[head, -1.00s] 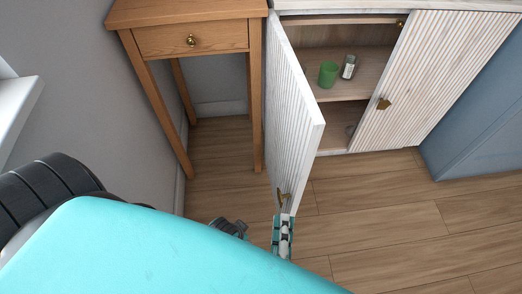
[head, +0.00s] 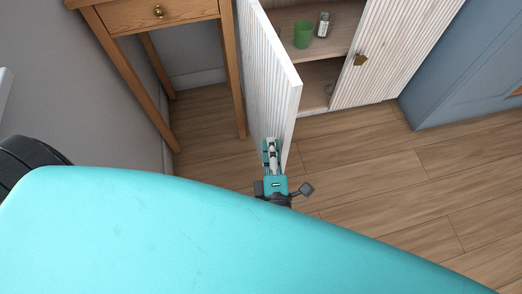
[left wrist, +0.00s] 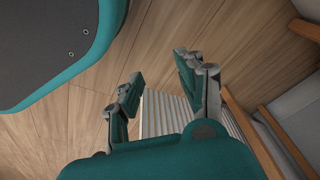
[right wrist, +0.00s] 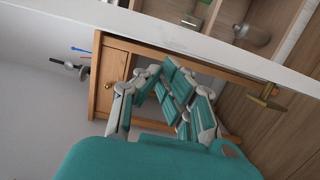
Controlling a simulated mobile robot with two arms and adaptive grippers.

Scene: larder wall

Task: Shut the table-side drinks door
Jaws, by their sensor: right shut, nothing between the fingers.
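The table-side drinks door (head: 268,85), white and ribbed, stands wide open beside the wooden side table (head: 160,40). Its ribbed face is turned toward the table. My right gripper (head: 271,150) is shut and empty, by the door's lower free corner on the ribbed side; I cannot tell whether it touches. It covers the door's handle in the head view. The right wrist view shows my right fingers (right wrist: 170,88), the door's white edge (right wrist: 205,45) and a brass handle (right wrist: 266,98). My left gripper (left wrist: 165,82) is open and empty, with the ribbed panel beyond it in the left wrist view.
The open cabinet holds a green cup (head: 303,34) and a small jar (head: 323,24). The other ribbed door (head: 385,55) is closed, with a brass knob (head: 361,59). A blue cabinet (head: 450,70) stands at right. The wooden floor (head: 400,160) in front is clear.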

